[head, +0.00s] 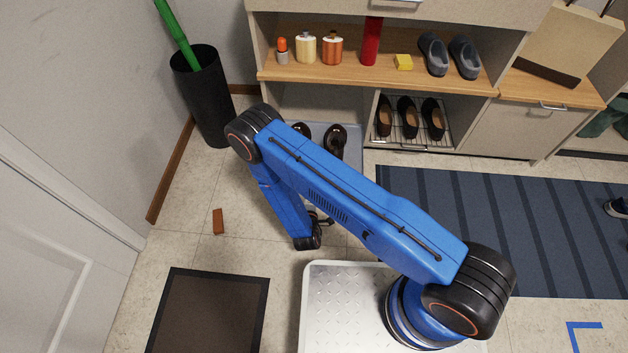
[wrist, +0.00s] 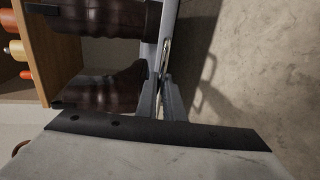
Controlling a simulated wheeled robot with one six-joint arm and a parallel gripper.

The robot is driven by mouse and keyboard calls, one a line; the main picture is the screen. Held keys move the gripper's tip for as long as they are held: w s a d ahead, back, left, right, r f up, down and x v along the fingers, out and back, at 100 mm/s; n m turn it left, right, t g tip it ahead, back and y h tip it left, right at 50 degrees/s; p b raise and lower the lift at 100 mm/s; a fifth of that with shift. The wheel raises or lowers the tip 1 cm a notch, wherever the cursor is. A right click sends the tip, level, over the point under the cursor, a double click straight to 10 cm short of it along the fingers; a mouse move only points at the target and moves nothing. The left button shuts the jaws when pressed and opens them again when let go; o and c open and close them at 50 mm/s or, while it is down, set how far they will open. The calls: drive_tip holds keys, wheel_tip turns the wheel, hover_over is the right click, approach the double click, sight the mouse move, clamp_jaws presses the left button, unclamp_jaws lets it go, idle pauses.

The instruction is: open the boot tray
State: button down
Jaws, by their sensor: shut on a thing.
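The boot tray (head: 354,133) is a grey-blue tray at floor level in the shelf unit's lower left bay. Dark brown boots (head: 335,141) stand in it; two show large in the wrist view (wrist: 100,86). My arm hides the tray's front in the head view, so I cannot tell how far out it is. In the wrist view the tray's grey front edge (wrist: 173,14) carries a thin metal handle (wrist: 166,57). My gripper (wrist: 163,84) is shut on this handle, its two grey fingers close together. In the head view the gripper is mostly hidden behind my arm.
A wire rack (head: 411,140) with dark shoes is right of the tray. A black bin (head: 204,95) stands left by the wall. A small brown block (head: 218,221) lies on the floor. A striped blue rug (head: 510,225) lies right. Tile floor before the tray looks clear.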

drive_tip(key=shift+s, duration=0.6)
drive_tip(key=shift+a, duration=0.1)
drive_tip(key=c, duration=1.9)
unclamp_jaws()
drive_tip(key=shift+s, duration=0.1)
